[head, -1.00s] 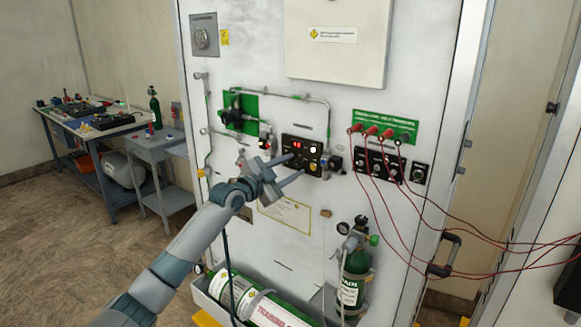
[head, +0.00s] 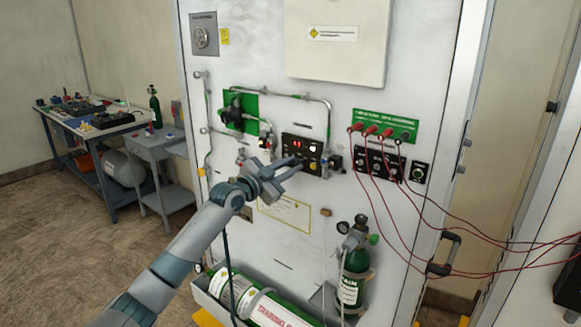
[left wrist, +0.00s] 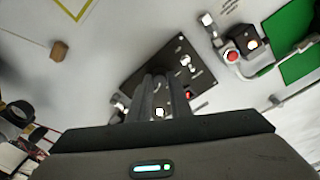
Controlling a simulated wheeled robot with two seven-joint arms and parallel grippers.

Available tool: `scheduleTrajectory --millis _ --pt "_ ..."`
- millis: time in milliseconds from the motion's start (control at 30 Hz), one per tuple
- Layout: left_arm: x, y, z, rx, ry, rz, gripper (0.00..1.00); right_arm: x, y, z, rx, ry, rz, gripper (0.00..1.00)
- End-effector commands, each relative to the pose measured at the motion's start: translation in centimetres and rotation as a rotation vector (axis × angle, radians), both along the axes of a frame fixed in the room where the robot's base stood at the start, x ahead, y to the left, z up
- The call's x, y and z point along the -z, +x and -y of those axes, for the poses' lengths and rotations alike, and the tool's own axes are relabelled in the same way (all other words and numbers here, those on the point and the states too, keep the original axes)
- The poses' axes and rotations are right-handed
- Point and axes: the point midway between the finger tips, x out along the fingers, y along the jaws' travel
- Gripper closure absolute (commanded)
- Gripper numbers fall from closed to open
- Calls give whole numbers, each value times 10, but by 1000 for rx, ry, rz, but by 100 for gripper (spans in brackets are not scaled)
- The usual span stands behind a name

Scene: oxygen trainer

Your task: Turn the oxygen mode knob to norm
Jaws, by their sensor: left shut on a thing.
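The black control panel (head: 317,147) with a lit red display (head: 299,144) is mounted on the white board; the panel also shows in the left wrist view (left wrist: 188,62). My left gripper (head: 299,163) reaches the panel's lower left part, below the display. Its two fingers are close together, shut on a small part of the panel, which appears to be the oxygen mode knob. The fingers hide that knob, so its pointer and setting cannot be read. In the left wrist view the gripper's fingers (left wrist: 157,80) stand over the panel. My right gripper is out of view.
Pipes and a green-backed valve (head: 233,115) lie left of the panel. Red cables (head: 384,180) hang from a jack panel on the right. A small green cylinder (head: 355,270) stands below, beside a large lying cylinder (head: 255,300). A cluttered workbench (head: 85,125) is far left.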

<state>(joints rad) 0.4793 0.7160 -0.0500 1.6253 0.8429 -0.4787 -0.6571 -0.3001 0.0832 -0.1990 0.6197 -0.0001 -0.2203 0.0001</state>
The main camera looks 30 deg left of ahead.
Motion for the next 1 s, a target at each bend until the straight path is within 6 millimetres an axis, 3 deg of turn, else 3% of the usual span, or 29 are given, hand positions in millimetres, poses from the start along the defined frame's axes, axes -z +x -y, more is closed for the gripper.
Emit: scheduleTrajectory --millis 1000 --pt "1 0 1 -1 -942 -78 100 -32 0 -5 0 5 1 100"
